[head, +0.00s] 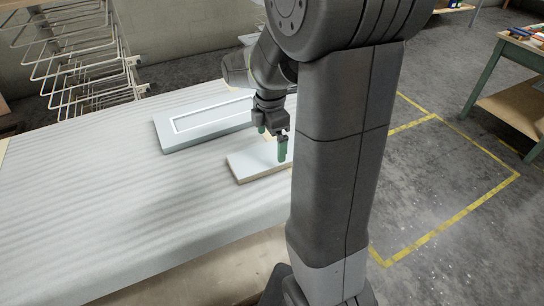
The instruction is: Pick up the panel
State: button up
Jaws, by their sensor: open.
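Two flat panels lie on the padded cart (90,215). The larger pale blue-grey panel (165,137) has a white rectangular outline on its top and lies farther back. A smaller, plain whitish panel (247,165) lies in front of it, near the cart's right side. My gripper (273,141) points down over the smaller panel with its green fingertips apart. The nearer fingertip overlaps the smaller panel in the picture; I cannot tell whether it touches. My arm hides the right ends of both panels.
A wire rack (75,60) stands behind the cart at the left. A green-legged table (525,55) stands at the far right. Yellow lines (470,211) mark a clear floor area right of my arm. The cart's left and front surface is bare.

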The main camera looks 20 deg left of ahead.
aim_at(272, 153)
notch_tip(272, 153, down, 4)
jog(key=shift+w+f, duration=0.1)
jog(key=shift+f, duration=0.15)
jog(key=shift+r, duration=0.1)
jog(key=c, duration=1)
